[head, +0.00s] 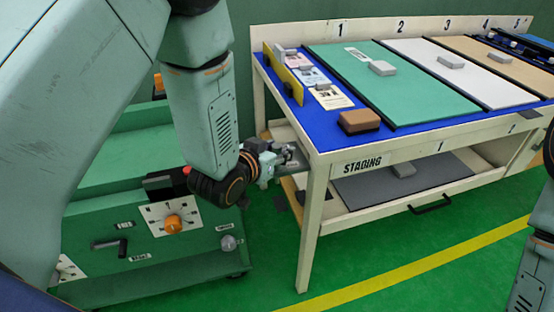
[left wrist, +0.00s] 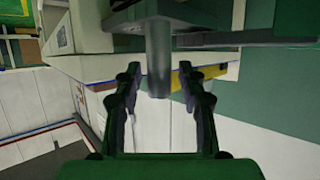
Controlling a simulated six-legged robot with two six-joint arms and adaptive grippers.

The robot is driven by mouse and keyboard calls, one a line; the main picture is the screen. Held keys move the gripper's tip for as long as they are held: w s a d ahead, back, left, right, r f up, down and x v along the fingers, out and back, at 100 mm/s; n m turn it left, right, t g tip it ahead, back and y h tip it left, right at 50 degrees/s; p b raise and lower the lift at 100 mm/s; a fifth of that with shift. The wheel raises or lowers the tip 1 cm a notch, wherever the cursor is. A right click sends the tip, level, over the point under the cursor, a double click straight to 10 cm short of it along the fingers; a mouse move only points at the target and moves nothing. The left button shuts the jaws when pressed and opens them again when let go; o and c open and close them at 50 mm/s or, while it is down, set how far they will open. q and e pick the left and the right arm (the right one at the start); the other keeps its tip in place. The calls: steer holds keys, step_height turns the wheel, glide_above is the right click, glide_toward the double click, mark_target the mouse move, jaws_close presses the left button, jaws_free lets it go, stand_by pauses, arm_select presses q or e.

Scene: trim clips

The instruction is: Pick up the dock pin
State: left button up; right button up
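My left gripper (head: 292,160) reaches past the front left leg of the staging table in the head view, beside the table's lower shelf. In the left wrist view the two fingers of my left gripper (left wrist: 159,70) are apart. A plain grey cylinder (left wrist: 158,62) hangs between them from a dark grey part at the top; it looks like the dock pin, but no label shows. I see a gap on both sides of it, so the fingers are not closed on it. In the head view I cannot make out the pin. My right gripper cannot be made out.
The staging table (head: 311,230) has a blue top with coloured panels, a brown block (head: 360,121) and a lower shelf with a grey mat (head: 380,187). A green cart (head: 150,270) with an orange knob (head: 173,223) stands at left. Open green floor lies in front.

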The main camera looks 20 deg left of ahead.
arm_select(q)
steer(key=shift+w, duration=0.1)
jaws_close()
